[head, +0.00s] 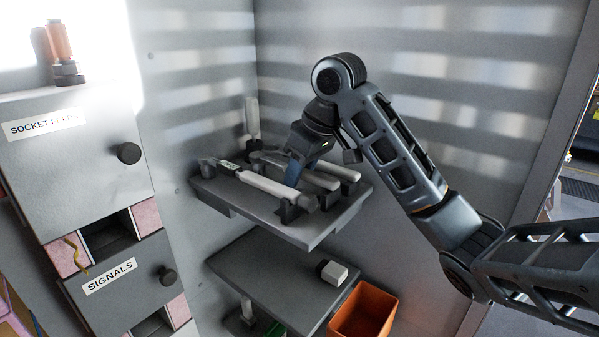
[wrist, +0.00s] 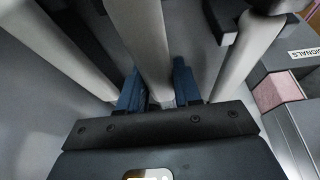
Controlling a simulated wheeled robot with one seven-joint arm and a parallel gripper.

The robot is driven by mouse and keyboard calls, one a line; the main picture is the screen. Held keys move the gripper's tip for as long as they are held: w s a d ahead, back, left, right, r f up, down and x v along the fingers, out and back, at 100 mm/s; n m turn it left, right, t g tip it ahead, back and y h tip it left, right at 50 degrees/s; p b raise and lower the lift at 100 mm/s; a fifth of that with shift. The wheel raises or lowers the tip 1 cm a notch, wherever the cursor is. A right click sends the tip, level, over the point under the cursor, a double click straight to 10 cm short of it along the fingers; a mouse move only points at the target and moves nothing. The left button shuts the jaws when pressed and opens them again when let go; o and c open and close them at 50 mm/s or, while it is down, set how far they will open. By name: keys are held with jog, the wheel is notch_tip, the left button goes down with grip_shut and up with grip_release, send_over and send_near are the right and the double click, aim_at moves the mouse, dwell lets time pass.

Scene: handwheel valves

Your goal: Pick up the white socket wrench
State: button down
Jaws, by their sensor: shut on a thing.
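Several white-handled wrenches lie side by side in dark holders on the upper grey shelf (head: 318,232). The front one (head: 268,186) has a small green label near its left end. My gripper (head: 293,172) reaches down over the row from above. In the wrist view, its blue fingers (wrist: 157,92) stand on both sides of the middle white wrench (wrist: 143,38) and are shut on it. A white handle lies on each side of it, apart from the fingers. The held wrench still appears level with the row. Its far end is hidden.
A pale upright handle (head: 251,118) stands at the back of the shelf. Below are a lower shelf (head: 270,278) with a small white block (head: 333,272) and an orange bin (head: 364,312). Labelled drawers (head: 70,160) stand at left. Metal walls close behind.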

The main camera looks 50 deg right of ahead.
jog(key=shift+r+p, duration=0.65)
jog(key=shift+r, duration=0.15)
notch_tip(320, 180, up, 3)
jog(key=p, duration=0.3)
jog(key=s+d+r+p, duration=0.5)
jog(key=s+r+p, duration=0.1)
jog(key=s, duration=0.4)
jog(key=shift+d+r+p, duration=0.15)
jog(key=shift+d+p, duration=0.25)
jog(key=shift+p, duration=0.5)
jog(key=shift+s, duration=0.1)
jog(key=c, duration=1.3)
grip_release()
grip_shut()
